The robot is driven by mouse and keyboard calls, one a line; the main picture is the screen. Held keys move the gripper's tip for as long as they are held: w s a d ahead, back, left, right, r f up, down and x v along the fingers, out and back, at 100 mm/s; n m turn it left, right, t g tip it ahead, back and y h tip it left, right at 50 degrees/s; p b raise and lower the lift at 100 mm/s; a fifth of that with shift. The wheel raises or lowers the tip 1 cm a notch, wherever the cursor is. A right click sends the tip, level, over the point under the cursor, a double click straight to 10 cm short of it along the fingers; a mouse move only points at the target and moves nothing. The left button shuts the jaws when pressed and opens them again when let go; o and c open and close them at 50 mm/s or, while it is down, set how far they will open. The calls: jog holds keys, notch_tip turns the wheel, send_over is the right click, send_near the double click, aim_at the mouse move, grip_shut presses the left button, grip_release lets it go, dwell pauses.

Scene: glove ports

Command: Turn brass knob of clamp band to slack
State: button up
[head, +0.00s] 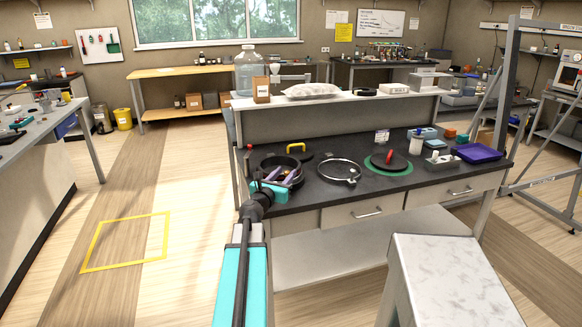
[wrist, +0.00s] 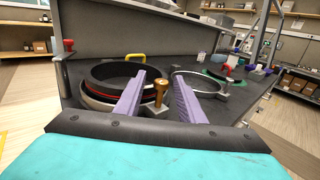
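The brass knob (wrist: 160,92) stands upright in the wrist view at the near right side of a round black port (wrist: 100,75). The clamp band (wrist: 100,104) runs around the port's lower part, below a red stripe. My gripper (wrist: 159,78) is open, with its two purple fingers on either side of the knob and small gaps showing between. Whether the fingertips reach past the knob in depth is hard to tell. In the head view my gripper (head: 285,180) is over the near side of the port (head: 268,163), and the knob cannot be made out there.
On the dark bench (head: 330,198), a loose metal ring (head: 340,184) lies right of the port. Farther right are a black disc with a red handle (head: 389,161) on a green ring and a purple tray (head: 478,153). A yellow handle (head: 296,147) stands behind the port.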

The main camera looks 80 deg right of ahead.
jog(key=shift+p+x, duration=0.35)
jog(key=shift+x, duration=2.5)
jog(key=shift+c, duration=0.5)
